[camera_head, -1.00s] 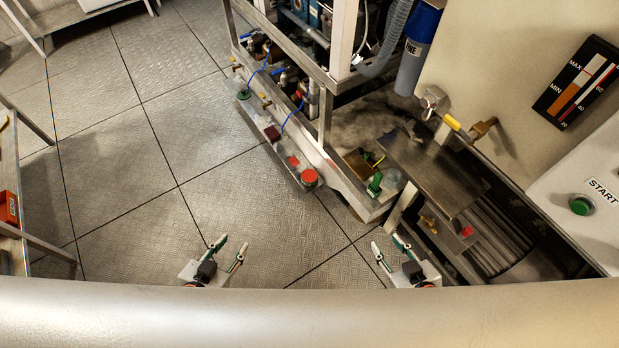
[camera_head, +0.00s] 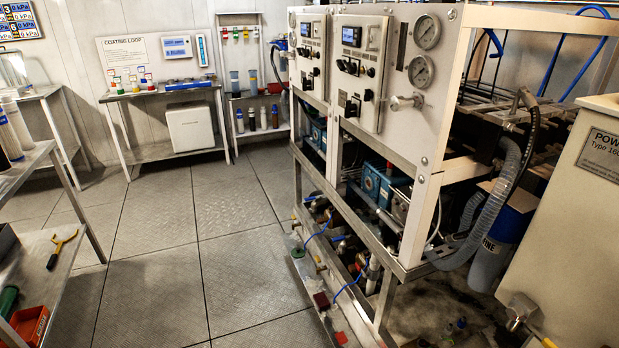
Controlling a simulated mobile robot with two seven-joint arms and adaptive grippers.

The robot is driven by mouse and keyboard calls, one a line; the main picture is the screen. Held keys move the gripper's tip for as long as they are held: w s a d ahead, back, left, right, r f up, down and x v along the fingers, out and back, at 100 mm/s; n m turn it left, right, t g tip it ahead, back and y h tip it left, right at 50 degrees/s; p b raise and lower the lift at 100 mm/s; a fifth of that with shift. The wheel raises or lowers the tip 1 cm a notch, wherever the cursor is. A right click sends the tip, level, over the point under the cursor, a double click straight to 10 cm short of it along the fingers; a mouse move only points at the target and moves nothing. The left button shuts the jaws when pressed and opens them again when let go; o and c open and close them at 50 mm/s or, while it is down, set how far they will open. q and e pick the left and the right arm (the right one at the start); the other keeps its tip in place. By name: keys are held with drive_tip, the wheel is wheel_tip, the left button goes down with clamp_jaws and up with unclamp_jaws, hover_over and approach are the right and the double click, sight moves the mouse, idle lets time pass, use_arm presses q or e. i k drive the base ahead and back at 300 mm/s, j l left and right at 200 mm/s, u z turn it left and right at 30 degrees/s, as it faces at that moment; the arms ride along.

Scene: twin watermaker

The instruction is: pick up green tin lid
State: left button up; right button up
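I cannot make out a green tin lid for certain. Several small tins or jars with coloured parts (camera_head: 134,84) stand on the far left bench, below a "COATING LOOP" sign, and are too small to tell which lid is green. A green object (camera_head: 8,299) lies at the lower left on the near bench, partly cut off by the frame edge; I cannot tell what it is. Neither of my grippers is in view.
The watermaker frame (camera_head: 415,180) with gauges fills the right middle. The far bench (camera_head: 165,152) has a white box (camera_head: 192,129) beneath it. The near left bench (camera_head: 35,270) carries yellow-handled pliers (camera_head: 62,247) and a red bin (camera_head: 30,324). Tiled floor between is clear.

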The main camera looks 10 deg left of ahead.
sight(297, 253)
drive_tip(key=i+j+u, duration=0.3)
drive_tip(key=i+u, duration=0.15)
drive_tip(key=i+j+u, duration=0.1)
drive_tip(key=i+u, duration=0.3)
drive_tip(key=i, duration=0.2)
drive_tip(key=i+j+z, duration=0.2)
drive_tip(key=i, duration=0.2)
drive_tip(key=i+z, duration=0.15)
drive_tip(key=i, duration=0.3)
drive_tip(key=i+j+z, duration=0.2)
drive_tip(key=i, duration=0.2)
drive_tip(key=i+j+z, duration=0.15)
drive_tip(key=z, duration=0.3)
drive_tip(key=i+j+z, duration=0.2)
drive_tip(key=z, duration=0.3)
drive_tip(key=i+j+z, duration=0.15)
drive_tip(key=j+z, duration=0.15)
drive_tip(key=z, duration=0.15)
drive_tip(key=i+j+z, duration=0.1)
drive_tip(key=j+z, duration=0.2)
drive_tip(key=z, duration=0.15)
drive_tip(key=j+z, duration=0.3)
drive_tip(key=z, duration=0.15)
drive_tip(key=j+z, duration=0.5)
drive_tip(key=j, duration=0.15)
